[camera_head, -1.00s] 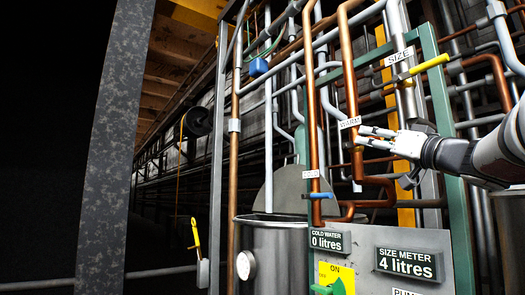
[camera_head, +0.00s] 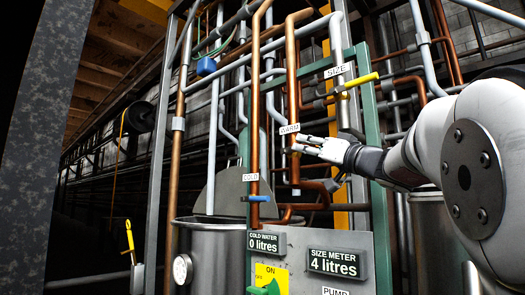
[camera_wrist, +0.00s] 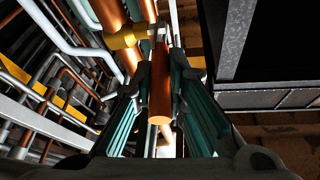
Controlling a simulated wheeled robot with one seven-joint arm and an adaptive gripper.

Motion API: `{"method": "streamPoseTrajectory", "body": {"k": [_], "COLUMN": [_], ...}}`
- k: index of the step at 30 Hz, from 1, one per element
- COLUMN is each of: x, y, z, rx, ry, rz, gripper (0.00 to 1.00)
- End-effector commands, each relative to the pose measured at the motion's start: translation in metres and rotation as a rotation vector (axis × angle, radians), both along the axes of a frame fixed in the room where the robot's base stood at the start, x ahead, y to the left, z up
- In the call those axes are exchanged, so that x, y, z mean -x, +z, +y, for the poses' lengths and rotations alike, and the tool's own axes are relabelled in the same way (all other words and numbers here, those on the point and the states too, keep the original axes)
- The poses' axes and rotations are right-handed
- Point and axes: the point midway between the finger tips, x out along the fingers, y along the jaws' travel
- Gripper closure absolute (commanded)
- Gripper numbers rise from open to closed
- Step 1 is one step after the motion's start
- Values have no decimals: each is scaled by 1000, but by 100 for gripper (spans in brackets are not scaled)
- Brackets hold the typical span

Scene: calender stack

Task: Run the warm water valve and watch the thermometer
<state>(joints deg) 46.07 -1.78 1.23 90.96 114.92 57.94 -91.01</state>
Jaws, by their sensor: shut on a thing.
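The warm water valve's orange handle (camera_wrist: 160,95) lies between the fingers of my gripper (camera_wrist: 161,64) in the wrist view, with a yellow valve body (camera_wrist: 128,37) on the copper pipe beyond it. In the head view my gripper (camera_head: 299,144) is at the copper pipe just below the WARM label (camera_head: 289,129), shut on the handle, which its fingers mostly hide there. A round white dial (camera_head: 182,268), which looks like the thermometer, sits on the metal tank (camera_head: 205,238) at lower left. Its reading is too small to tell.
The blue COLD handle (camera_head: 258,198) is below left of my gripper, and the yellow SIZE handle (camera_head: 361,80) is above right. Displays read COLD WATER 0 litres (camera_head: 267,243) and SIZE METER 4 litres (camera_head: 337,262). Pipes and a green frame (camera_head: 375,137) crowd the space around my arm.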

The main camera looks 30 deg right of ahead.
Motion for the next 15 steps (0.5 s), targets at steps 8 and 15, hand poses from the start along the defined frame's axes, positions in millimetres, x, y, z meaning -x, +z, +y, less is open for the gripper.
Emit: {"method": "streamPoseTrajectory", "body": {"k": [8, 15], "x": [-1, -1], "y": [8, 21], "z": [0, 1], "rx": [38, 81], "ry": [-2, 0], "rz": [88, 219], "gripper": [100, 100]}}
